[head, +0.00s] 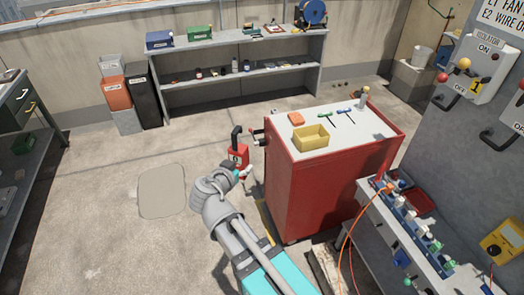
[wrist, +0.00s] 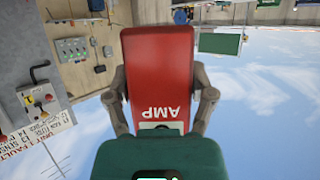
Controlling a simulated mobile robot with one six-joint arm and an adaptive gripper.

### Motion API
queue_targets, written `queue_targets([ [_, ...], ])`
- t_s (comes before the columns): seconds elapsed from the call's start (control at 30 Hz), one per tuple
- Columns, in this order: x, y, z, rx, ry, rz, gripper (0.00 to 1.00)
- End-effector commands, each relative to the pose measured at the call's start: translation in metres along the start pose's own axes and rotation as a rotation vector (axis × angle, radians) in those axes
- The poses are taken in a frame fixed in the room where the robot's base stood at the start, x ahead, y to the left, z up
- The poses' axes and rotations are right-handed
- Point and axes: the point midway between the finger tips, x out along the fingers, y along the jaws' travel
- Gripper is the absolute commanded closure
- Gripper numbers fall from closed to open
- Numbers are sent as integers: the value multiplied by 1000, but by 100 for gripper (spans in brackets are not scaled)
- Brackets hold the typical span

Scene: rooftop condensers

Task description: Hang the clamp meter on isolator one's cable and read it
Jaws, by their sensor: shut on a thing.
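The clamp meter (head: 238,157) is red with a black jaw at its top. It is held upright above the floor, left of the red cart. In the wrist view the red meter (wrist: 160,60) reads AMP upside down. My gripper (head: 243,172) is shut on its body, a finger on each side in the wrist view (wrist: 161,92). The meter's jaw and display cannot be made out in the wrist view. Isolator one (head: 485,68), grey with a yellow 1 label, is on the wall at upper right, with a black cable (head: 446,101) looping at its lower left. The meter is well apart from it.
The red cart (head: 287,190) carries a yellow bin (head: 311,138) and tools, between my gripper and the isolator wall. A bench (head: 440,262) with coloured parts and an orange cord stands at lower right. A second isolator (head: 508,125) is at the right edge. The floor at left is clear.

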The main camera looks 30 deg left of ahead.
Motion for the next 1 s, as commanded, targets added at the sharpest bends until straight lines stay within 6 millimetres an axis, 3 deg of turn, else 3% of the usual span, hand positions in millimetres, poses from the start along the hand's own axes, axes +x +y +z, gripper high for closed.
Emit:
queue_targets([
  [0.23, 18, 9, -7, 13, 0, 33, 89],
  [0.47, 53, 31, -20, 41, -1, 100, 89],
  [1.0, 145, 110, -55, 119, -4, 287, 89],
])
